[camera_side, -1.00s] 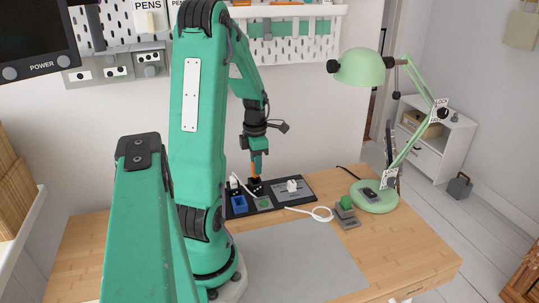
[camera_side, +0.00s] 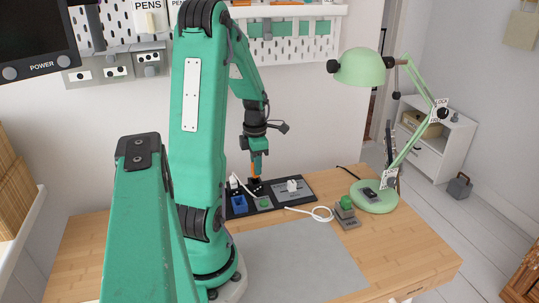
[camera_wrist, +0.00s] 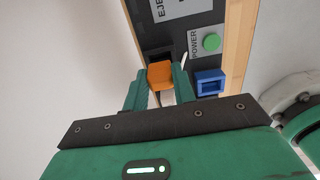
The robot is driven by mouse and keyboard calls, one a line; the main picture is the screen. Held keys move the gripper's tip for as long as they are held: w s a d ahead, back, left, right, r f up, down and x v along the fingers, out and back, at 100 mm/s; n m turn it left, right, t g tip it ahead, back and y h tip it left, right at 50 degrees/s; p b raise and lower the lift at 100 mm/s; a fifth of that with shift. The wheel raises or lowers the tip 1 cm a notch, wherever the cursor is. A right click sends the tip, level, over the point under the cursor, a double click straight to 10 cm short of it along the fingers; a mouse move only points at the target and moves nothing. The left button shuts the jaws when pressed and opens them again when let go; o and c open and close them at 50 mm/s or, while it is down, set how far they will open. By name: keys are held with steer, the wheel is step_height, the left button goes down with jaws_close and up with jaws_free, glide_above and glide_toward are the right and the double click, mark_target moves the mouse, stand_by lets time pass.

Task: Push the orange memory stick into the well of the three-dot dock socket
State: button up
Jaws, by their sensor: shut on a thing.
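The orange memory stick (camera_wrist: 161,74) is between my gripper's fingers (camera_wrist: 160,88) in the wrist view. My gripper (camera_side: 258,166) is shut on it, and a bit of orange shows at its fingertips in the side view. The stick is over or at a dark socket (camera_wrist: 157,54) on the black dock panel (camera_wrist: 188,62). I cannot tell how far the tip is in the well, as the stick and fingers hide it. Dots marking the sockets are too small or hidden to read.
A blue socket (camera_wrist: 209,82) and a green button (camera_wrist: 211,42) labelled POWER sit beside the stick. White plugs (camera_side: 292,185) and a white cable (camera_side: 322,213) are on or near the dock. A green lamp (camera_side: 374,196) stands to the right. The grey mat (camera_side: 300,258) is clear.

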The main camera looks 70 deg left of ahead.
steer(key=shift+f, duration=1.75)
steer(key=o, duration=1.1)
steer(key=shift+c, duration=0.2)
steer(key=shift+r, duration=0.15)
steer(key=shift+r, duration=3.75)
